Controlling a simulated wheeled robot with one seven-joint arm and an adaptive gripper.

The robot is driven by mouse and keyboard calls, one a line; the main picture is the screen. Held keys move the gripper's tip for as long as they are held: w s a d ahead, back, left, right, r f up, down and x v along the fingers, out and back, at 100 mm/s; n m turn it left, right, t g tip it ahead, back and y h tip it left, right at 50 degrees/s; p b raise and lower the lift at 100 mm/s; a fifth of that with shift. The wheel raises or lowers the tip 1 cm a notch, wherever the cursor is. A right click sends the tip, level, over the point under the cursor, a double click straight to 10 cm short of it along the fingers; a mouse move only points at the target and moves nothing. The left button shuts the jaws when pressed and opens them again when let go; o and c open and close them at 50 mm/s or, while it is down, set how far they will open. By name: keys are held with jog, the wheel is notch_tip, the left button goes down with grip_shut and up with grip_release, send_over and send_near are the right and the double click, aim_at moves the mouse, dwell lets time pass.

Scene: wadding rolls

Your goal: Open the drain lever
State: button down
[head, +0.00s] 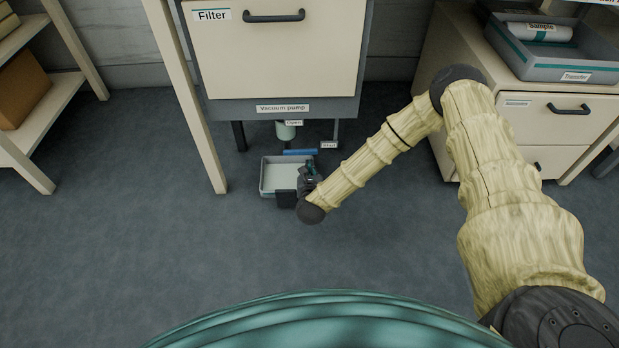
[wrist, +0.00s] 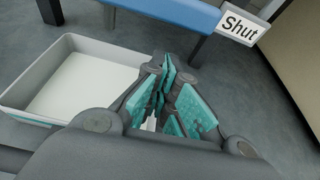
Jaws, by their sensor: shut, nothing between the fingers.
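The drain lever, a blue bar (head: 300,152), lies roughly level under the vacuum pump cabinet. It also crosses the top of the wrist view (wrist: 180,12). A "Shut" label (head: 329,145) is at its right end and shows large in the wrist view (wrist: 240,26). An "Open" label (head: 293,122) sits higher, by a pale drain fitting (head: 286,132). My gripper (head: 311,170) is low in front of the lever, near its right part. In the wrist view its teal-padded fingers (wrist: 170,80) are closed together and empty, with the lever beyond them. I cannot tell whether they touch it.
A white tray (head: 264,178) sits on the floor under the drain, just left of my gripper. The cabinet (head: 276,107) overhangs the lever, with dark legs below. A pale post (head: 188,95) stands at left. Open floor lies in front.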

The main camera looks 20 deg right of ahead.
jog(key=shift+r+b, duration=0.4)
jog(key=shift+r, duration=0.75)
jog(key=shift+a+r, duration=0.1)
